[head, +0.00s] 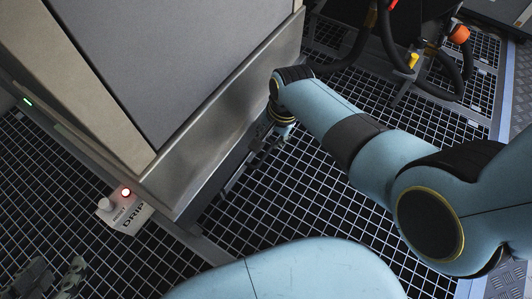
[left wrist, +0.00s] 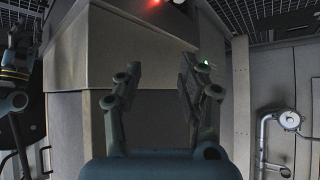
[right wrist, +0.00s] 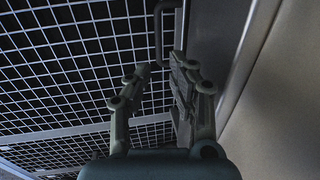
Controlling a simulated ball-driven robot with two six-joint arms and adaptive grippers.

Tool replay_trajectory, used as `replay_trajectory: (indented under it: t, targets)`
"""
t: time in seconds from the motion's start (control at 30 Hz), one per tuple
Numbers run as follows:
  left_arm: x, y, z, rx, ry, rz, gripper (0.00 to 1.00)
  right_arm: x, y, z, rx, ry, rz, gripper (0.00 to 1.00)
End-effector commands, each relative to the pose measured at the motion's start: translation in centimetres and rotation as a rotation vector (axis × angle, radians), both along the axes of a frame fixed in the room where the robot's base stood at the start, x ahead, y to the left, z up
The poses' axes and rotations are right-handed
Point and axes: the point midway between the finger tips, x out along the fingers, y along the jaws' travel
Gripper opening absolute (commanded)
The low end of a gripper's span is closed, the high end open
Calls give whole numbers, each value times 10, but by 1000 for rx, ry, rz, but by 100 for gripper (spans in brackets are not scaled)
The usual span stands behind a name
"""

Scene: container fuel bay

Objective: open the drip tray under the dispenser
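The dispenser (head: 165,60) is a grey cabinet with a bare metal band (head: 225,115) along its bottom, which looks like the drip tray front. A dark bar handle (right wrist: 160,32) shows in the right wrist view, beyond my fingertips beside the metal face. My right gripper (right wrist: 156,70) is open and empty, close to that face; in the head view my arm and the metal edge partly hide it. My left gripper (head: 57,268) is open and empty at the lower left, apart from the cabinet; its spread fingers also show in the left wrist view (left wrist: 157,78).
A white plate marked DRIP (head: 132,215) with a lit red lamp and a pale knob sits by the cabinet's near corner. Black hoses (head: 440,75) hang at the upper right. The floor is dark with a white grid (head: 290,195), clear in front of the metal band.

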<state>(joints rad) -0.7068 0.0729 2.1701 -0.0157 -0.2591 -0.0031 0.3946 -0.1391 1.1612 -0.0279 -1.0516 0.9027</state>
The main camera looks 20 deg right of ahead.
Motion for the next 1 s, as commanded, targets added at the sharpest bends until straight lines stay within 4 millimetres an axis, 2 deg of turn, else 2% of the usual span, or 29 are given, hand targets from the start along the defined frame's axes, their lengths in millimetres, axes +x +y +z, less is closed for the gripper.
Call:
replay_trajectory:
  t: [0.03, 0.1, 0.27, 0.4, 0.7, 1.0]
  targets:
    - [-5, -1, -8, -1, -23, -2, 40, -2, 1, -10, 0, 5, 1, 21]
    - [-9, -1, -11, -3, -72, -7, 40, -1, 1, -16, 0, 6, 1, 21]
    - [21, -6, 16, -6, -285, -28, 40, 1, 3, -32, 0, 6, 1, 21]
    - [39, -10, 43, -9, -472, -50, 40, 3, 4, -45, 0, 6, 1, 21]
    - [78, -17, 108, -9, -741, -79, 40, 5, 6, -55, 0, 3, 1, 21]
    - [99, -24, 177, -9, -1031, -117, 40, 7, 7, -69, 0, 3, 1, 21]
